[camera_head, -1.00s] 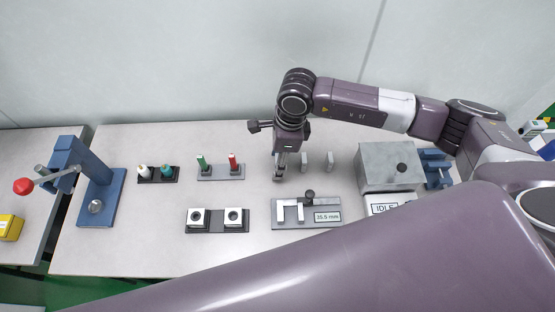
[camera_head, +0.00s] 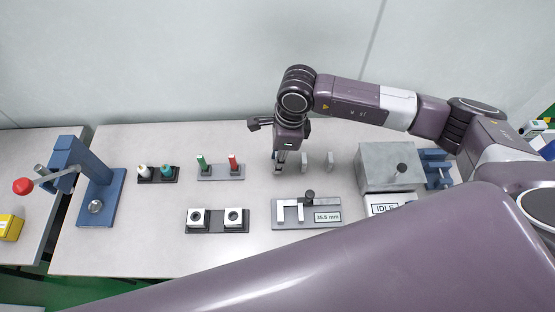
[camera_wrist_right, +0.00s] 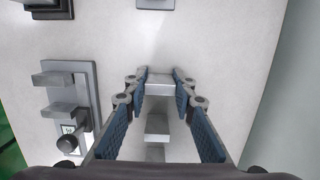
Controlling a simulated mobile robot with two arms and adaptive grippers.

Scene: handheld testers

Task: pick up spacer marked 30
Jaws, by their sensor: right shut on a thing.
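My right gripper (camera_head: 281,168) points down over the table, left of two upright pale spacers. In the right wrist view my right gripper (camera_wrist_right: 159,84) is shut on a light grey spacer (camera_wrist_right: 159,86), held between its fingertips. A second spacer (camera_head: 304,162) and a third spacer (camera_head: 330,161) stand to its right in the head view. The second spacer (camera_wrist_right: 157,125) also shows between the fingers in the wrist view, clear of them. No number can be read on any spacer. My left gripper is not in view.
A caliper fixture (camera_head: 325,214) reading about 35.5 mm lies in front. A grey box (camera_head: 372,170) stands to the right. A holder with green and red pins (camera_head: 208,173), a block with two white sockets (camera_head: 217,228) and a blue press (camera_head: 115,190) are left.

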